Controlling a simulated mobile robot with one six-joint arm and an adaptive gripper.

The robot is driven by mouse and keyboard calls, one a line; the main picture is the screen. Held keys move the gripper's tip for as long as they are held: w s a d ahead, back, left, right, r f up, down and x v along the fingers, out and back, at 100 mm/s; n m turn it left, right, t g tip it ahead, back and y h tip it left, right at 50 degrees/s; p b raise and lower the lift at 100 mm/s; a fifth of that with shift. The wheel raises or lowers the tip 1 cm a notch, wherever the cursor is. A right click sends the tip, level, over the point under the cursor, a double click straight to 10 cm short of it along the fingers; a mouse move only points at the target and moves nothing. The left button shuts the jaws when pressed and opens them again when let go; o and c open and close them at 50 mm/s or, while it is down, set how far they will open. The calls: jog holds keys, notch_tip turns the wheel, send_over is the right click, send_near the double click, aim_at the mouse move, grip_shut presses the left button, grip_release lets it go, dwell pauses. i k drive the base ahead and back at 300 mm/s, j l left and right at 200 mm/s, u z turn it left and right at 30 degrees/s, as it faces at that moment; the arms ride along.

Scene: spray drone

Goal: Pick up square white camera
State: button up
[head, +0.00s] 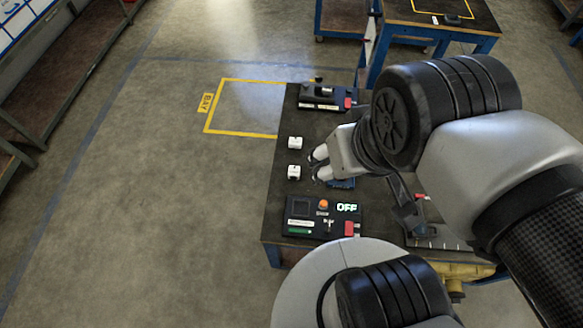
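Two small white boxy items with dark marks on top lie on the dark table near its left edge: an upper white cube (295,142) and a lower white cube (294,172). Both are too small to tell for certain which is the square white camera. My gripper (318,163) is just right of them, pointing left, nearest the lower cube. Its two dark-tipped fingers stand apart with nothing seen between them. A gap shows between the fingers and the cubes. A blue item (342,184) shows partly beneath my gripper.
A black panel (322,216) with an orange button and a lit OFF sign is at the table's near end. A black device (325,97) stands at the far end. The dark table (281,192) has bare surface left of the cubes. My arm hides the table's right side.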

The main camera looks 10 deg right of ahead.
aim_at(294, 171)
jog(key=j+z, duration=0.4)
jog(key=j, duration=0.4)
jog(key=j+z, duration=0.4)
jog(key=j, duration=0.4)
jog(key=i+j+z, duration=0.2)
jog(key=i+j, duration=0.05)
jog(key=j, duration=0.05)
